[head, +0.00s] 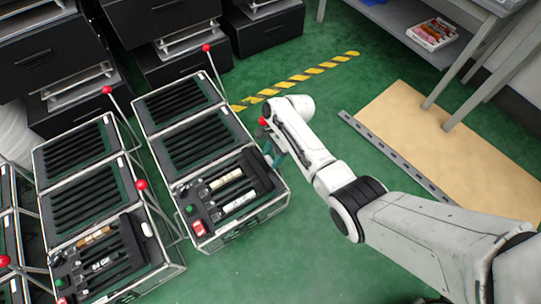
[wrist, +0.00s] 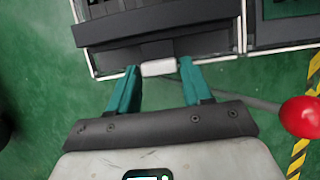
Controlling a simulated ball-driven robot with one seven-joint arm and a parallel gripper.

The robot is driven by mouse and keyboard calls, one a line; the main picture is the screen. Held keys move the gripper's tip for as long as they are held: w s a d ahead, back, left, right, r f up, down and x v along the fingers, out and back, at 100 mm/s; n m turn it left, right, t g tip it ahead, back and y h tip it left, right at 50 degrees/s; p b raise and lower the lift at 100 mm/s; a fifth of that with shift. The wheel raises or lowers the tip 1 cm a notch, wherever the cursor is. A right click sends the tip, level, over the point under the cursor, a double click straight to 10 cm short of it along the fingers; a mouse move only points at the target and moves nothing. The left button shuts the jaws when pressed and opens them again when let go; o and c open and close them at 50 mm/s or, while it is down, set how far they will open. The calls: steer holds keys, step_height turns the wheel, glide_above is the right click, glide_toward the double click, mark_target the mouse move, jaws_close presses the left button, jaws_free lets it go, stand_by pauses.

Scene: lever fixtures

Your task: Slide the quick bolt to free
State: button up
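My gripper (wrist: 160,76) is open in the wrist view. Its two teal fingers point at the edge of a dark case with a pale metal frame (wrist: 222,55). A small white block (wrist: 158,68) sits at that edge between the fingertips, with a gap visible beside at least one finger. I cannot tell whether this block is the quick bolt; no part is clearly marked as one. In the head view my gripper (head: 274,153) is at the right side of the middle case (head: 275,205), largely hidden by my white arm.
A lever with a red knob (wrist: 301,117) is right of my gripper in the wrist view. More red-knobbed levers (head: 141,184) stand beside the cases on the left. Black drawer units (head: 165,20) are behind. Green floor (head: 300,255) is open below my arm; a tan mat (head: 440,150) lies right.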

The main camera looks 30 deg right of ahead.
steer(key=o, duration=0.3)
steer(key=shift+a, duration=0.1)
steer(key=p+v, duration=0.6)
steer(key=v, duration=0.4)
steer(key=shift+d+r, duration=0.25)
steer(key=shift+r, duration=0.1)
